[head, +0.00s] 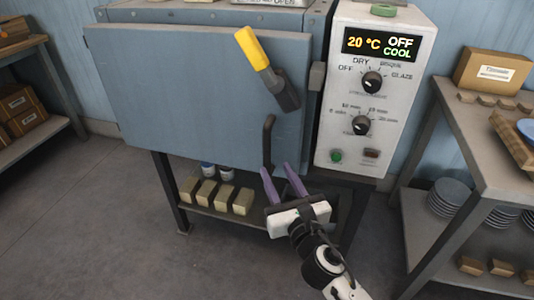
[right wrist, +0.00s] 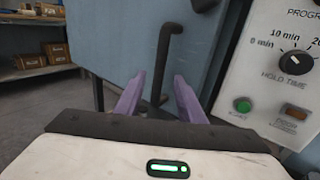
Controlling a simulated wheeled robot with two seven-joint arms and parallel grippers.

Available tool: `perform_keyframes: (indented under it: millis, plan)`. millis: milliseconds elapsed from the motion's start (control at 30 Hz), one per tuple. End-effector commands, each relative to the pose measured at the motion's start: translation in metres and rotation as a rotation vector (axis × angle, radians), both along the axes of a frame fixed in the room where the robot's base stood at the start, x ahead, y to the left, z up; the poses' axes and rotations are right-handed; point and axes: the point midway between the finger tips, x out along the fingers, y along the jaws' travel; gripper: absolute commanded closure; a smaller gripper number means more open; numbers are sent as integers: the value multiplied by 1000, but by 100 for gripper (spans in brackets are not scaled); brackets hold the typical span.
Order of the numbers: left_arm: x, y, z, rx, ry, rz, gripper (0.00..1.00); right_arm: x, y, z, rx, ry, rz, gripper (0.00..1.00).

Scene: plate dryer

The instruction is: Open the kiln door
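The kiln door (head: 180,100) is a wide blue-grey panel on the kiln front. It looks shut or nearly shut; I cannot tell if there is a small gap. A latch lever with a yellow grip (head: 252,48) and a dark base tilts up and left near the door's right side. Below it is a black upright bar handle (head: 268,140), also in the right wrist view (right wrist: 167,60). My right gripper (head: 279,172) is open, its purple fingers (right wrist: 158,88) at the handle's lower end. The handle shows between the fingers; contact is unclear. My left gripper is out of view.
The control panel (head: 327,100) right of the door reads 20 °C, OFF, COOL. A bench (head: 495,165) with a box and plates stands at right, a shelf (head: 25,45) with boxes at left. Blocks (head: 243,201) lie under the kiln. The floor (head: 110,220) in front is clear.

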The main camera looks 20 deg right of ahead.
Motion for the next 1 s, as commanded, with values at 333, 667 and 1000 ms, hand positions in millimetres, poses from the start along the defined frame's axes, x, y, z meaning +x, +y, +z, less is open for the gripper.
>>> perform_keyframes:
  millis: [333, 667, 1000]
  plan:
    - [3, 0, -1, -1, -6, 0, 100, 64, 0, 1, 6, 0, 0, 64]
    - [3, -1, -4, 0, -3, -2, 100, 88, 0, -1, 8, 2, 0, 64]
    - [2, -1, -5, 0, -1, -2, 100, 88, 0, 0, 8, 2, 0, 86]
